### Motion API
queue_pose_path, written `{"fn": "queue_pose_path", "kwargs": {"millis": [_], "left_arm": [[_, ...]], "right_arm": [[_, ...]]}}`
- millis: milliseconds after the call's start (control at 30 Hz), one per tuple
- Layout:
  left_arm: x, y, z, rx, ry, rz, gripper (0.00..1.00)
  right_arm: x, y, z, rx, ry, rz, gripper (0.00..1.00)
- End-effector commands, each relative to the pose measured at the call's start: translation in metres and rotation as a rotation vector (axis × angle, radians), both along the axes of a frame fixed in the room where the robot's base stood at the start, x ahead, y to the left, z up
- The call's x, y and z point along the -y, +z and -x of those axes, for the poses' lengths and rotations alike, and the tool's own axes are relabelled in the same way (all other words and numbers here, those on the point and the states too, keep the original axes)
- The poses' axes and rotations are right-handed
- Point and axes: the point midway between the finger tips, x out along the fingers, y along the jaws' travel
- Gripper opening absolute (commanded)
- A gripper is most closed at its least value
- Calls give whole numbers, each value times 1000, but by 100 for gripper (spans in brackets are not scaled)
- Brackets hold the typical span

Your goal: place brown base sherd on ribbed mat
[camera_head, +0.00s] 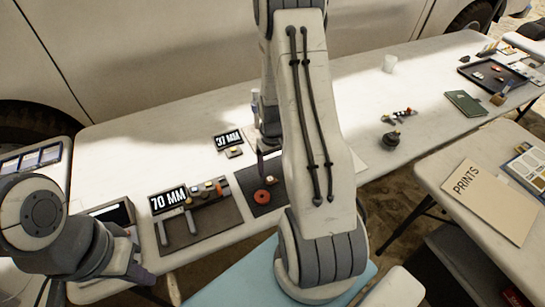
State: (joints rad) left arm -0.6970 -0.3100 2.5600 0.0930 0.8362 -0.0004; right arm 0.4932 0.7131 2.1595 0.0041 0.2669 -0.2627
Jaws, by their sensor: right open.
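My right arm rises through the middle of the head view and hides part of the table behind it. Its gripper (264,163) points down just above a dark mat (251,186); the jaws are open, and I see nothing held. I cannot make out ribs on this mat. An orange-red round piece (262,197) and a small piece (270,181) lie on it. I cannot tell which piece is the brown base sherd. My left gripper (143,274) is low at the left, by the table's front edge; its jaws are unclear.
A grey mat (207,236) carries a caliper and several small pieces. Displays read 70 MM (168,200) and 37 MM (228,139). A dark round object (391,139), a green book (466,103) and a black tray (482,85) stand right. The back-left table is clear.

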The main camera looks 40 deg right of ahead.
Motion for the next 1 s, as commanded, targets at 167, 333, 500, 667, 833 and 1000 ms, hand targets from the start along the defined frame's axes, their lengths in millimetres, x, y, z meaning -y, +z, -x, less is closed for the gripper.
{"fn": "queue_pose_path", "kwargs": {"millis": [167,333,500,667,833,1000], "left_arm": [[0,-3,0,0,0,0,0],[0,-3,0,0,0,0,0],[0,-3,0,0,0,0,0],[0,-3,0,0,0,0,0],[0,-3,0,0,0,0,0],[0,-3,0,0,0,0,0]], "right_arm": [[0,33,-1,4,0,2,82],[0,48,0,1,0,0,82],[0,52,0,-1,0,0,82],[-27,68,-7,7,56,1,82],[-126,119,-6,28,260,-6,82],[-231,169,45,42,510,-31,82]]}}
